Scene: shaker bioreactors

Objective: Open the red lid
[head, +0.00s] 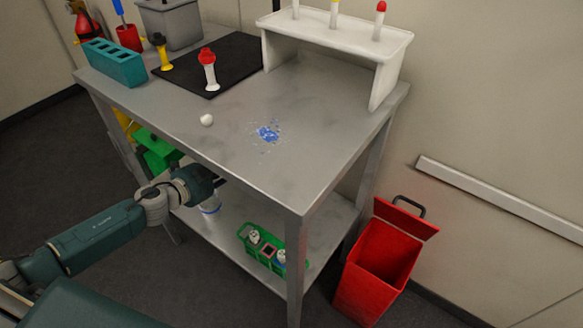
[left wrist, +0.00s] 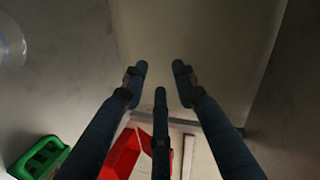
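The red bin (head: 372,268) stands on the floor to the right of the table. Its red lid (head: 405,217), with a dark handle (head: 409,205), is tilted up at the back, and the bin's inside shows. Red parts of the bin (left wrist: 125,155) also show low in the left wrist view. My left gripper (head: 217,183) is at the table's front left edge, well away from the bin and partly hidden. In the left wrist view its fingers (left wrist: 160,75) are spread, with nothing between them. My right gripper is not in view.
The metal table (head: 300,165) has a lower shelf with a green rack (head: 270,255) of bottles. A blue spill (head: 268,133), a white ball (head: 207,120), a red-capped tube (head: 209,72) and a white stand (head: 335,38) are on top. Floor shows in front of the bin.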

